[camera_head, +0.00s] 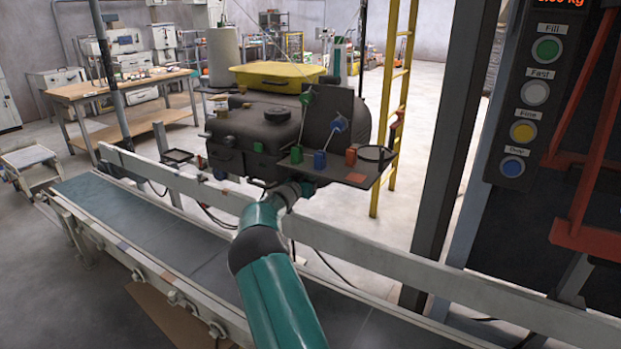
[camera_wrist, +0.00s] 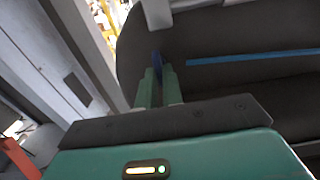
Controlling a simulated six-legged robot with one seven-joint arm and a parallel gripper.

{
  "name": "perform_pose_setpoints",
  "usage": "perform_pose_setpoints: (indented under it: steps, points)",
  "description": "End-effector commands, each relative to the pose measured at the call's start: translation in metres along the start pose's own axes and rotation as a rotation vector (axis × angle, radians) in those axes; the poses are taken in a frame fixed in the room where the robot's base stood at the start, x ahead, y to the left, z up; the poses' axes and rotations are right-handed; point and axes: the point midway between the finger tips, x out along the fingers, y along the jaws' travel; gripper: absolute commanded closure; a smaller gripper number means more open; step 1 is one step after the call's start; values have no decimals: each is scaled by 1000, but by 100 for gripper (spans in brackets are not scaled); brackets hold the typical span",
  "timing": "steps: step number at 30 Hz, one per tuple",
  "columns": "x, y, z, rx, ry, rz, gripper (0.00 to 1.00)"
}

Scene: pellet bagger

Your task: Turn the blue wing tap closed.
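In the wrist view, the two green fingers of my gripper (camera_wrist: 158,74) stand close together. The tap's body and spout are hidden or too dark to tell. In the head view, my arm reaches to the lower side of the dark machine, and the fingers and tap cannot be made out there.
A dark rounded surface with a blue stripe (camera_wrist: 255,56) fills the wrist view's right. In the head view, a shelf (camera_head: 358,177) with coloured blocks projects just above my wrist. A conveyor (camera_head: 140,216) with a pale side rail (camera_head: 390,262) runs below my arm. A yellow ladder (camera_head: 393,110) stands behind.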

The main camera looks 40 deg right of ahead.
Motion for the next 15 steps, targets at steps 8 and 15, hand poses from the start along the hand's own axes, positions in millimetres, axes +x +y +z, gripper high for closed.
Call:
perform_pose_setpoints:
  steps: [8,15]
  points:
    - [0,0,0,21,1,0,100]
    - [0,1,0,121,0,1,100]
